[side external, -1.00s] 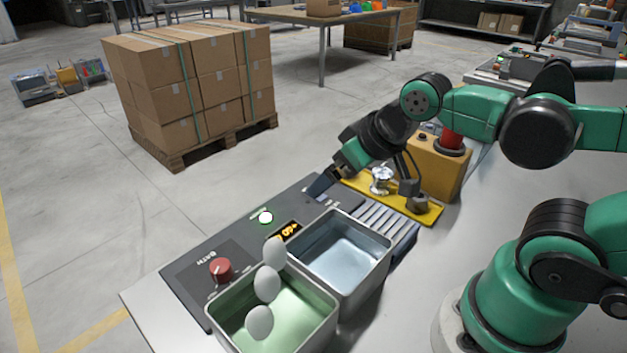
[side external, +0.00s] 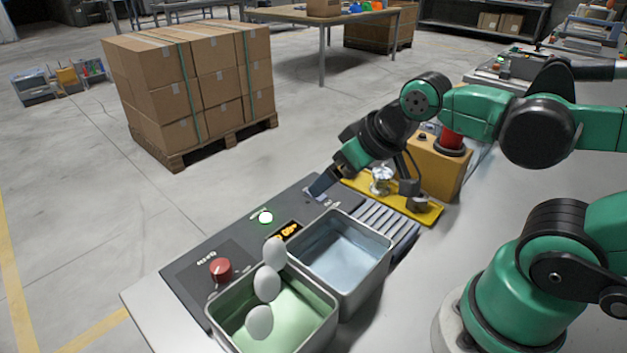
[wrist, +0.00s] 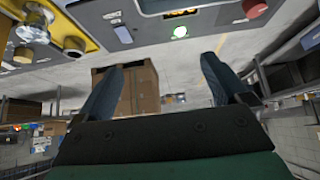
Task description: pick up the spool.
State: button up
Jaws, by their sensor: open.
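The likeliest spool is a small shiny silver piece (side external: 381,180) on the yellow plate (side external: 433,213), though its shape is too small to be sure. In the wrist view, a silvery, yellowish round piece (wrist: 32,32) on the yellow plate at top left may be the same thing. My gripper (side external: 322,187) is above the far end of the dark control panel, left of the silver piece and apart from it. In the wrist view, my gripper (wrist: 162,65) has its two fingers spread wide, with nothing between them.
Two open metal tanks, one bluish (side external: 340,257) and one greenish (side external: 290,310), stand in front. Several white ovals (side external: 267,284) show over the green tank. The panel has a red knob (side external: 221,269). An orange-yellow box (side external: 438,166) stands behind the silver piece.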

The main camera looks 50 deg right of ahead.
jog(key=w+d+g+h, duration=0.1)
jog(key=w+d+g, duration=0.2)
jog(key=d, duration=0.6)
jog(key=g+y, duration=0.1)
jog(key=g, duration=0.3)
send_over(383, 172)
jog(key=shift+n, duration=0.4)
jog(key=f, duration=0.6)
jog(key=shift+a, duration=0.25)
jog(key=shift+d+f, duration=0.25)
jog(key=shift+f, duration=2.75)
grip_shut()
